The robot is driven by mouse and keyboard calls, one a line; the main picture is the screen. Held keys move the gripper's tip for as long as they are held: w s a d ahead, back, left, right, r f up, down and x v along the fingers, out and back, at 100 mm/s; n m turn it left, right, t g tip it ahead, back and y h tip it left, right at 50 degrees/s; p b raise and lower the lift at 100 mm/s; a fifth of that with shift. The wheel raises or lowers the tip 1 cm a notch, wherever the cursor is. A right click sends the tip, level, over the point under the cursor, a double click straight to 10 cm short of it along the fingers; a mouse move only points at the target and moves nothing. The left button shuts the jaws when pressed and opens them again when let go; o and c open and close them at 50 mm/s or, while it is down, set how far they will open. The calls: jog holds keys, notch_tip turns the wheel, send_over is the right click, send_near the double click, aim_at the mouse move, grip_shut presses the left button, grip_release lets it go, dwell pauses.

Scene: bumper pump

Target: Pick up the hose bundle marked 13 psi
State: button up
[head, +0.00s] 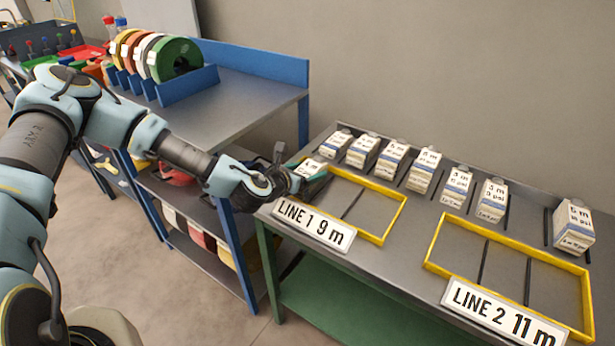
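Several white hose bundles with printed labels stand in a row along the back of the grey table, among them ones at the left end (340,140), in the middle (424,168) and at the far right (573,224). Their labels show metres and psi, but the psi figures are too small to read surely, so I cannot tell which is marked 13 psi. Another white labelled piece (312,168) shows at the left end of the LINE 1 frame, right beside my gripper (299,178). My gripper is low over that end; its fingers are partly hidden and its grip is unclear.
The yellow LINE 1 frame (386,234) has a 9 m sign (313,223). The yellow LINE 2 frame (432,245) looks empty and has an 11 m sign (502,314). Thin dark dividers stand between bundles. A blue-edged bench (235,105) with coloured reels (176,60) stands left.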

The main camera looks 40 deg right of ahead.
grip_shut()
dwell(0.4)
jog(key=shift+r, duration=0.15)
